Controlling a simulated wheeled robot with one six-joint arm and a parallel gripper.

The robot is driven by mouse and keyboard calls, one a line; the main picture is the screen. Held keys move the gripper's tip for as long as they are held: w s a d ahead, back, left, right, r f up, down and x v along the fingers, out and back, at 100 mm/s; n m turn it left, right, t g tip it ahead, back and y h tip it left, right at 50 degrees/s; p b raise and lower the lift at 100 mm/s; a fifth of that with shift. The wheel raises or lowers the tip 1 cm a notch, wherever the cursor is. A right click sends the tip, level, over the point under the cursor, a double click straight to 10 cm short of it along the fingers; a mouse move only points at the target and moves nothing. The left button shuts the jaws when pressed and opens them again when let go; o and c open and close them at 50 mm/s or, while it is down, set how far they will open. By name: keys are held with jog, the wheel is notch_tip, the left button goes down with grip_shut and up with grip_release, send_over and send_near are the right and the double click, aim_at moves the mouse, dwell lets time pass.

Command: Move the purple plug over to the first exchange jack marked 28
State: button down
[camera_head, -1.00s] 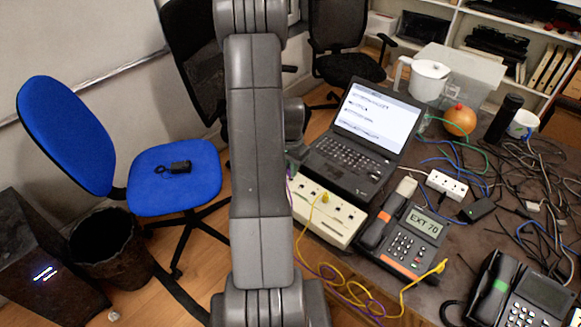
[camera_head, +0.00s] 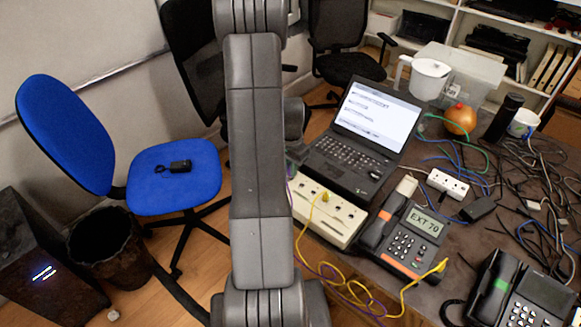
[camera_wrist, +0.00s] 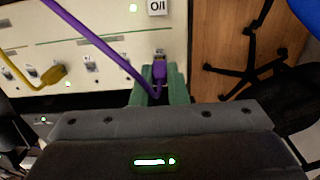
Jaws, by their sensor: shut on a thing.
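The purple plug (camera_wrist: 159,72) is between the green fingertips of my gripper (camera_wrist: 159,88), which is shut on it. A purple cable (camera_wrist: 95,38) runs from it to the upper left of the wrist view. The plug's tip is at a jack at the right end of the cream exchange box (camera_wrist: 110,58); I cannot tell whether it is seated. The jack markings are too small to read, so I cannot pick out 28. In the head view the exchange (camera_head: 309,213) lies beside my arm, which hides my gripper and the plug.
A yellow plug (camera_wrist: 54,74) sits in another exchange jack, its cable looping over the table. A laptop (camera_head: 345,165) stands behind the exchange, and a phone reading EXT 70 (camera_head: 405,240) is to its right. A second phone (camera_head: 525,300) and tangled cables crowd the right side.

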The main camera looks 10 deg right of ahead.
jog(key=shift+f+b, duration=0.8)
dwell(0.9)
jog(key=c, duration=1.3)
grip_release()
jog(key=shift+c, duration=0.2)
notch_tip(320, 180, up, 14)
jog(key=shift+b, duration=0.35)
jog(key=shift+f, duration=0.15)
notch_tip(320, 180, down, 14)
jog(key=shift+r+p, duration=0.25)
jog(key=shift+p, duration=0.2)
jog(key=shift+r, duration=0.15)
